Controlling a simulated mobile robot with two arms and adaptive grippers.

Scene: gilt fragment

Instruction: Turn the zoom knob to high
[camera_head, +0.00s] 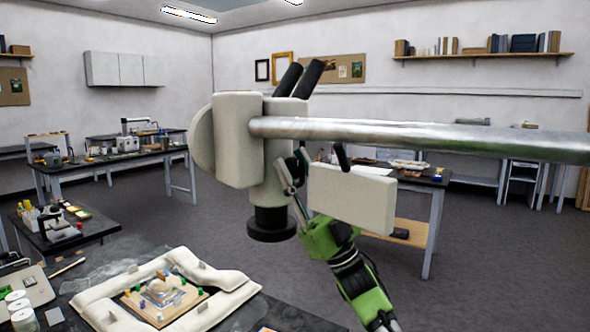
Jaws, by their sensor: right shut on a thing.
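A cream stereo microscope head (235,140) with two black eyepieces (300,80) and a black objective (271,222) hangs from a metal boom (420,137). My green right gripper (305,165) reaches up from below to the right side of the head. Its fingers are closed at that side, where the zoom knob sits. The knob is mostly hidden by the fingers, and its setting cannot be read. A cream block (350,191) below the boom covers part of the gripper. My left gripper is not in view.
A padded white ring (100,305) surrounds a wooden board (150,312) with a fragment and coloured pegs on the dark front table. Jars (22,312) stand at left. A bench (425,180) stands behind the gripper. Open floor lies between tables.

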